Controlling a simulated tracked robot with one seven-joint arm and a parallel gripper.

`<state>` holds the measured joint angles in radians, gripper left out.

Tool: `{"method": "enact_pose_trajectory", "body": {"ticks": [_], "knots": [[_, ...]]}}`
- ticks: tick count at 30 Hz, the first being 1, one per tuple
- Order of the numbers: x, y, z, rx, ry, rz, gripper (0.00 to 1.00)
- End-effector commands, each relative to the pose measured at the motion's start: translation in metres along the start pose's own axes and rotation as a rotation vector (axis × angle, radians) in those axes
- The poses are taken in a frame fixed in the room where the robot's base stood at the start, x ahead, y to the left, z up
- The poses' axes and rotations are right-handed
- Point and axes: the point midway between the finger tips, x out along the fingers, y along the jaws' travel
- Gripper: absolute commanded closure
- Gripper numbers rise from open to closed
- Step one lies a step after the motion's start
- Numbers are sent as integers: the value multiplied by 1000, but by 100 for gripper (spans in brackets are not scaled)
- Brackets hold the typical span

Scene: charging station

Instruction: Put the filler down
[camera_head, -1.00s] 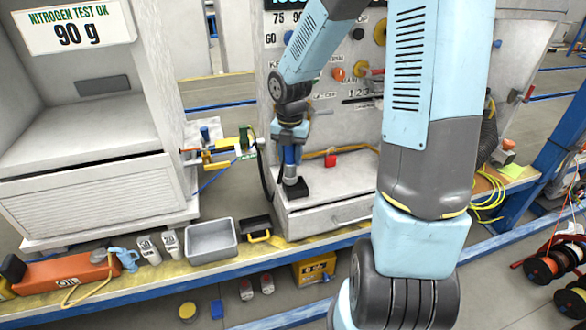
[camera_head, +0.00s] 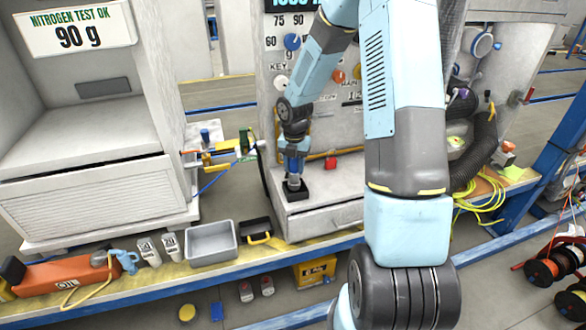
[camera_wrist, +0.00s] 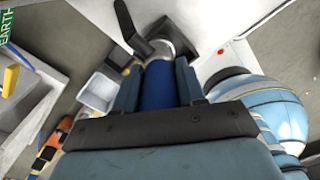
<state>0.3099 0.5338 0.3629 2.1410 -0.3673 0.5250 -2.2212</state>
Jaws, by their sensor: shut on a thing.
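My gripper (camera_head: 295,158) points down in front of the grey control panel, above a ledge. It is shut on the filler (camera_wrist: 158,90), a blue cylinder with a grey metal end, seen between the two fingers in the wrist view. In the head view the filler (camera_head: 293,169) is upright and small below my gripper. Its lower end is at a black square block (camera_head: 296,193) on the ledge. The block also shows beyond the filler in the wrist view (camera_wrist: 186,36). I cannot tell whether the filler touches it. A black hose (camera_head: 264,172) hangs to the left.
A grey tray (camera_head: 211,243) and a black box with a yellow handle (camera_head: 256,232) stand front left. Yellow and green valve fittings (camera_head: 222,156) jut out on the left.

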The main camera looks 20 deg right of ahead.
Motion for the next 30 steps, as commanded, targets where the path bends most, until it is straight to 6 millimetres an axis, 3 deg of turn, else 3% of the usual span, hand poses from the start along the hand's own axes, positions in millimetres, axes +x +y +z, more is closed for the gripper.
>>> {"method": "enact_pose_trajectory", "body": {"ticks": [3,13,14,21,30], "knots": [[11,0,0,-2,0,-1,100],[13,0,0,-2,0,0,100],[13,0,0,-2,0,-1,58],[13,0,-1,-2,0,-1,35],[10,0,-1,-2,-1,0,35]]}}
